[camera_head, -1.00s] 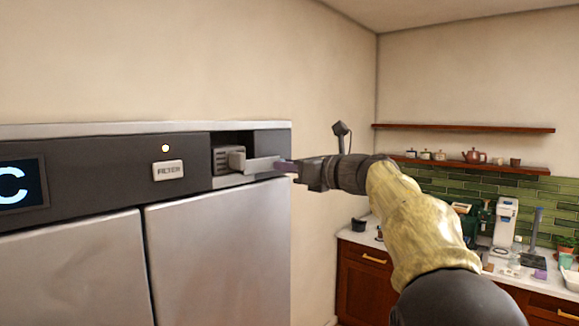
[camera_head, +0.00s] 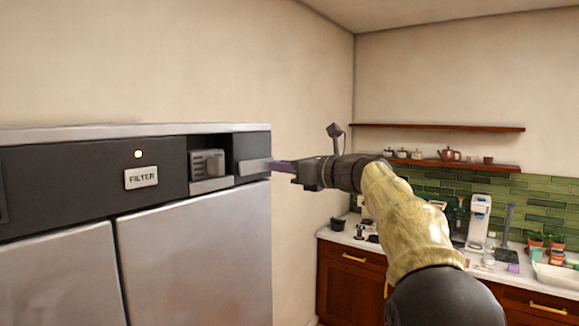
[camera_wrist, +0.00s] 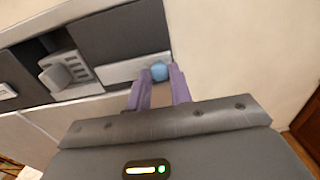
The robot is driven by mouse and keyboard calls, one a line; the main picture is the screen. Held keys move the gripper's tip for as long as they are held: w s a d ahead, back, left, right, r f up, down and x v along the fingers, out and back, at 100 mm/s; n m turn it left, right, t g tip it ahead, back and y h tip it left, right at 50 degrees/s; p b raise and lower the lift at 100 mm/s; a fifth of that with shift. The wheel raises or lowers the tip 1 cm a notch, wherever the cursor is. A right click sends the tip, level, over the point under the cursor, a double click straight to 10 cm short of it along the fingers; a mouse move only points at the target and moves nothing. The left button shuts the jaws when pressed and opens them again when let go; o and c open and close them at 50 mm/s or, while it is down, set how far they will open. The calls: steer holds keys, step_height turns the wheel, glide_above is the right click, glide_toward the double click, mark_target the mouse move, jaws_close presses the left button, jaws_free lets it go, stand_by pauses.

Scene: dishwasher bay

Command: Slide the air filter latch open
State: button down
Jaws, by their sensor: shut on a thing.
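The air filter latch is a pale grey bar (camera_head: 254,166) on the dark front panel, just right of an open recess (camera_head: 209,165). The bar also shows in the wrist view (camera_wrist: 125,72), where a round blue knob (camera_wrist: 159,71) sits at its right end. My gripper (camera_head: 280,167) reaches in from the right at the panel's right edge. In the wrist view its purple fingers (camera_wrist: 161,82) are shut on the blue knob, one on each side. The head view hides the knob behind the fingers. The recess holds a grey slatted block (camera_wrist: 66,71).
A FILTER label (camera_head: 141,177) and a small lit lamp (camera_head: 138,154) are left of the recess. Steel doors (camera_head: 195,245) are below. Free space lies right of the cabinet, before the wall. A counter with several items (camera_head: 350,240) is farther right.

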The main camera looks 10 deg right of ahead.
steer(key=shift+d+r, duration=0.1)
steer(key=shift+r, duration=0.1)
steer(key=c, duration=1.6)
jaws_free()
steer(key=o, duration=0.3)
steer(key=shift+w+d+f, duration=0.1)
steer(key=shift+w+f, duration=0.05)
steer(key=shift+w, duration=0.1)
steer(key=shift+o, duration=0.2)
steer(key=shift+s, duration=0.2)
steer(key=b+v, duration=0.7)
steer(key=v, duration=1)
